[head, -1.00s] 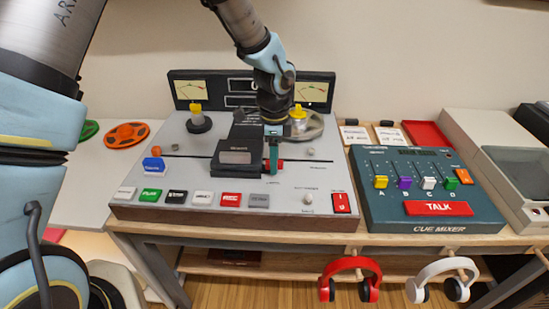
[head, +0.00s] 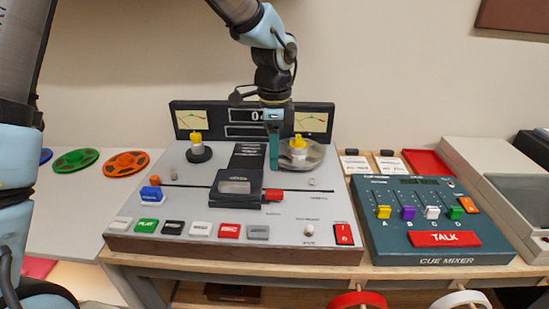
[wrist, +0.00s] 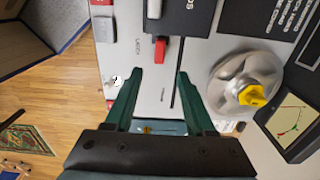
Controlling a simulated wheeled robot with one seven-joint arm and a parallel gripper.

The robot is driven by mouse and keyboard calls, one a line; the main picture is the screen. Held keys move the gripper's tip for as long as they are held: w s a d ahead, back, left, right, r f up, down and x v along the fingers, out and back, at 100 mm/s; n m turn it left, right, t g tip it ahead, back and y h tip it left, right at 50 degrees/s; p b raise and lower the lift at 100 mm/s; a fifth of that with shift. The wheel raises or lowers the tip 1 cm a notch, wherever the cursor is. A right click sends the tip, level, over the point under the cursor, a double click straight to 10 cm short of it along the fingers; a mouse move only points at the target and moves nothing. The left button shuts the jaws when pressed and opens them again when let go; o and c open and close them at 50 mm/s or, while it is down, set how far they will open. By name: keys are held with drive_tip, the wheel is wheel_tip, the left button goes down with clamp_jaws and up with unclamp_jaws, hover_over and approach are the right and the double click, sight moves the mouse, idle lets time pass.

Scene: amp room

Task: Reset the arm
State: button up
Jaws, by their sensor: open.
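My gripper (head: 274,150) is raised above the back right part of the grey tape machine (head: 285,228), pointing down. In the wrist view my gripper (wrist: 150,88) has its two green fingers apart with nothing between them. Beside it in that view is the metal reel with a yellow hub (wrist: 250,90). The reel (head: 300,155) also shows to the right of the fingers in the head view. A red lever tip (wrist: 160,50) lies beyond the fingertips; the red tip (head: 273,195) sits at the right side of the black head block (head: 236,188).
The teal cue mixer (head: 427,215) stands right of the tape machine. Orange (head: 127,163) and green (head: 76,161) reels lie on the left table. Red headphones (head: 357,300) and white headphones (head: 461,300) hang at the front edge. The wall stands behind.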

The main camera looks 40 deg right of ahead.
idle(0.3)
drive_tip(key=w+a+n, duration=0.2)
drive_tip(key=a, duration=0.1)
drive_tip(key=w+a+n, duration=0.1)
drive_tip(key=w+a, duration=0.1)
drive_tip(key=a, duration=0.1)
drive_tip(key=w+a+n, duration=0.2)
drive_tip(key=a, duration=0.2)
drive_tip(key=shift+w+a+r+n, duration=0.1)
drive_tip(key=shift+w+r+n, duration=0.1)
drive_tip(key=shift+w+n, duration=0.15)
drive_tip(key=a+n+t, duration=0.1)
drive_tip(key=a+n, duration=1.8)
drive_tip(key=a, duration=1.2)
drive_tip(key=shift+r+t, duration=0.15)
drive_tip(key=shift+t, duration=0.15)
